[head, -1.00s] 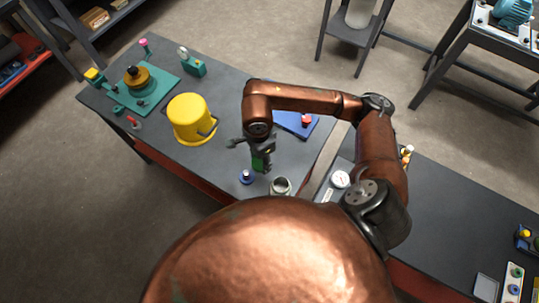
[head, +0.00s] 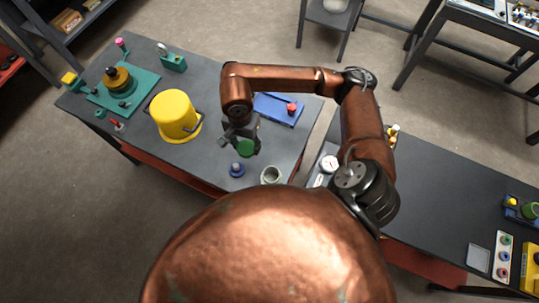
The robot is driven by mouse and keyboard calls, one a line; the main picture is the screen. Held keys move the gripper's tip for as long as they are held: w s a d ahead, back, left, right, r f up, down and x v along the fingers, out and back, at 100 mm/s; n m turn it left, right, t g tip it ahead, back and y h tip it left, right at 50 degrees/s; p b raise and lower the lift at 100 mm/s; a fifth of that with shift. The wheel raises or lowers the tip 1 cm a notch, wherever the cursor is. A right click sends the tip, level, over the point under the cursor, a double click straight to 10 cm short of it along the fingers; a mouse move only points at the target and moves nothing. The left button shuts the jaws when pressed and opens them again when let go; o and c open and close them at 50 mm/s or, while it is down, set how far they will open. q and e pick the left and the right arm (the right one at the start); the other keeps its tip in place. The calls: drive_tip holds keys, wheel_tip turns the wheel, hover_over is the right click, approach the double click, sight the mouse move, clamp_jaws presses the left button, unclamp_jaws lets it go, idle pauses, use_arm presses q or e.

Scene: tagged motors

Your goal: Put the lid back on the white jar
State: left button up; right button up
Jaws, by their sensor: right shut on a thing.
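The white jar (head: 271,175) stands open-topped near the front edge of the grey table, with its round mouth facing up. My right gripper (head: 243,138) is shut on a green round lid (head: 246,148), whose face shows below the fingers. The lid is up and to the left of the jar in the head view, apart from it. Its exact height above the table is hard to tell. The fingers partly cover the lid's upper edge. My left gripper is not in view.
A small blue knobbed object (head: 237,170) stands just left of the jar. A yellow bucket (head: 174,115) is farther left, and a blue tray (head: 278,109) with a red knob lies behind. A white dial (head: 329,163) sits right of the jar.

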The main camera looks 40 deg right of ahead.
drive_tip(key=n, duration=0.2)
drive_tip(key=w+n, duration=0.1)
drive_tip(key=n, duration=0.1)
drive_tip(key=r+n, duration=0.1)
drive_tip(key=shift+w+d+r+n, duration=0.1)
drive_tip(key=shift+w+d+n, duration=0.2)
drive_tip(key=shift+d+n, duration=0.1)
drive_tip(key=n, duration=0.1)
drive_tip(key=w+n, duration=0.1)
drive_tip(key=n, duration=0.1)
drive_tip(key=r+n, duration=0.1)
drive_tip(key=n, duration=0.1)
drive_tip(key=shift+w+d, duration=0.2)
drive_tip(key=shift+d, duration=0.05)
